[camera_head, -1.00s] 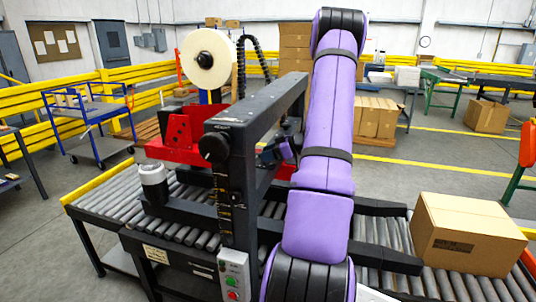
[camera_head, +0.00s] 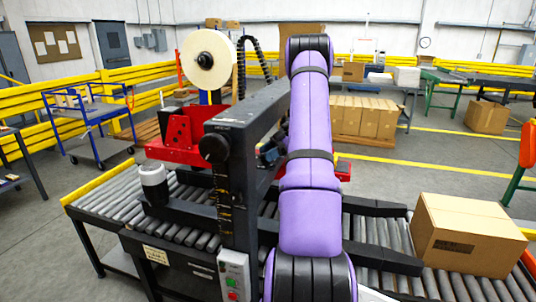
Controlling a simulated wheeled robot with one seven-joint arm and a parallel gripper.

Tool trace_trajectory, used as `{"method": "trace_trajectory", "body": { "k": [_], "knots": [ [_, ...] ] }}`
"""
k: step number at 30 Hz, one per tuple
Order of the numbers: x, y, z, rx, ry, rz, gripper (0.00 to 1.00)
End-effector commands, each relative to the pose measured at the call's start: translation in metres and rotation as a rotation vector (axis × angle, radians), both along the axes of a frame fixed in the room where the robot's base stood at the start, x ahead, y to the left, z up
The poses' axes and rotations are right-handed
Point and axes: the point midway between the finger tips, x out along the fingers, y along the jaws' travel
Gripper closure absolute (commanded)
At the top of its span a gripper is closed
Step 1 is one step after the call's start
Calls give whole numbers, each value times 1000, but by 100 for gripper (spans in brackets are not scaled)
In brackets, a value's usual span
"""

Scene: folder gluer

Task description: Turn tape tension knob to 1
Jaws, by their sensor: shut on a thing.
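The carton taping machine stands over the roller conveyor, with a roll of cream tape (camera_head: 208,60) on top and a red plate (camera_head: 178,138) below it. A round black knob (camera_head: 214,148) sits on the front of its dark column (camera_head: 238,190), with nothing touching it. My purple arm rises past the column and bends over behind it. A small dark part, seemingly my gripper (camera_head: 270,156), shows between the machine's beam and my arm. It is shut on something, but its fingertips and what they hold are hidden. I cannot make out the tape tension knob or its scale.
A cardboard box (camera_head: 466,236) rests on the conveyor rollers (camera_head: 395,236) at right. A grey button box (camera_head: 233,276) is fixed low on the column. The machine's beam (camera_head: 258,108) runs close beside my arm. Stacked cartons (camera_head: 365,117) and yellow railings stand further back.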

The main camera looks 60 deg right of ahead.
Motion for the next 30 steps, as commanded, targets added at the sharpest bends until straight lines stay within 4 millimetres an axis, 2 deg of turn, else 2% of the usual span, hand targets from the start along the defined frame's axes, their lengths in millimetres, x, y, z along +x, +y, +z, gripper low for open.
{"method": "trace_trajectory", "body": {
  "k": [9, 21, 22, 24, 25, 30],
  "knots": [
    [1, -1, 1, -2, -2, 82, 78],
    [1, -1, 1, -1, -2, 88, 78],
    [2, -1, 1, -2, -3, 88, 49],
    [1, -1, 1, -1, -2, 88, 33],
    [1, -1, 1, -1, -2, 88, 30],
    [1, -1, 0, -1, -1, 88, 30]
  ]
}}
